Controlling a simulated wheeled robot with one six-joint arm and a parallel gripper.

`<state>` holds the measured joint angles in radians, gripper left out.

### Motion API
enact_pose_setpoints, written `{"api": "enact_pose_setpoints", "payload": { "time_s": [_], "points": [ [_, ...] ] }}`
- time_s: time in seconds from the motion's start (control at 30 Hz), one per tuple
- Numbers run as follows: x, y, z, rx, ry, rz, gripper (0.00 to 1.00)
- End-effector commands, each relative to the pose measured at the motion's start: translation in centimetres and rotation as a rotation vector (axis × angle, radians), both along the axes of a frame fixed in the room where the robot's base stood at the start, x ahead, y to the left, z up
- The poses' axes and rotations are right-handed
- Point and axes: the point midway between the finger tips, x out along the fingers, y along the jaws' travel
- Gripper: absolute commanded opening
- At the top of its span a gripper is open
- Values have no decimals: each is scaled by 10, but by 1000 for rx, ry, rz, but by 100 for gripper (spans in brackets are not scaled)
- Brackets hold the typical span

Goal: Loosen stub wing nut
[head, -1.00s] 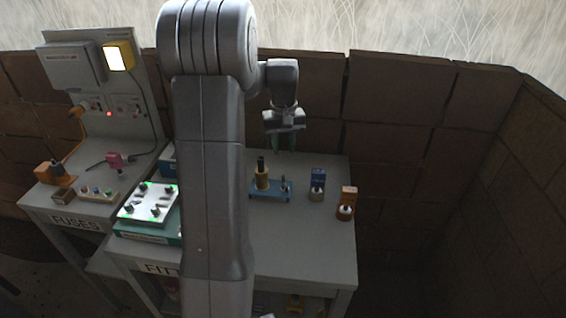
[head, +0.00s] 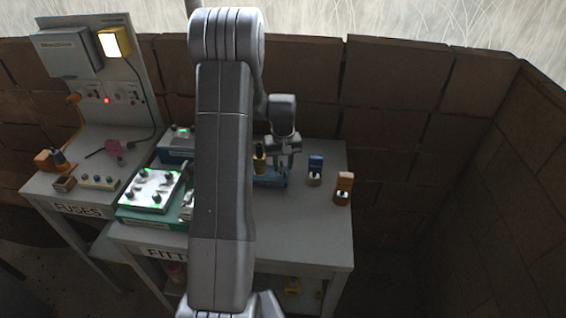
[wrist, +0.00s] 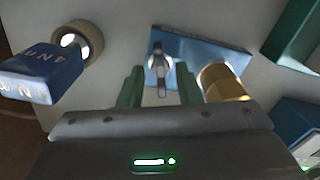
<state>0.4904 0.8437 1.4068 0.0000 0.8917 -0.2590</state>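The silver stub wing nut (wrist: 159,58) stands on a blue base plate (wrist: 215,50) in the wrist view. A brass cylinder (wrist: 222,82) stands beside it on the same plate. My gripper (wrist: 161,72) has two green fingers, spread apart, one on each side of the wing nut in the picture. I see gaps between the fingers and the nut, so it is not gripped. In the head view my gripper (head: 283,166) is down over the right part of the blue base plate (head: 268,182) and hides the wing nut there.
A blue block with a ring (head: 315,170) and an orange block with a ring (head: 343,188) stand to the right on the grey table (head: 300,225). A white panel with knobs (head: 152,190) lies left of my arm. The table's front right is clear.

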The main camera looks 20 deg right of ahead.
Motion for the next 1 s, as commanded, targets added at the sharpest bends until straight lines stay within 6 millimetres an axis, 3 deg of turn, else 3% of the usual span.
{"api": "enact_pose_setpoints", "payload": {
  "time_s": [0.3, 0.47, 1.0],
  "points": [
    [0, 0, -3, 0, -1, 0, 31],
    [0, 0, -2, 0, -1, 0, 0],
    [0, -1, -4, -2, -3, 118, 0]
  ]
}}
